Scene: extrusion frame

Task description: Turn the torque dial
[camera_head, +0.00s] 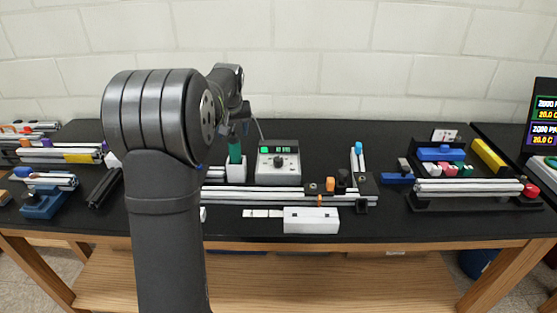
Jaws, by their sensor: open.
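A light grey control box (278,168) stands on the black bench right of my arm. It has a small green-lit display (284,150), a green button (264,150) and a dark round knob (278,161), which looks like the torque dial. Its setting is too small to read. A green-handled tool (235,150) stands upright in a white holder (236,172) just left of the box. My gripper (241,112) is open, above and behind the green tool and left of the box, apart from the dial. My arm partly hides it, and its fingertips are hard to make out.
Aluminium rails (265,194) and a white block (311,220) lie in front of the box. An orange part (330,184) and dark parts sit to the right. A fixture with coloured blocks (440,154) stands farther right.

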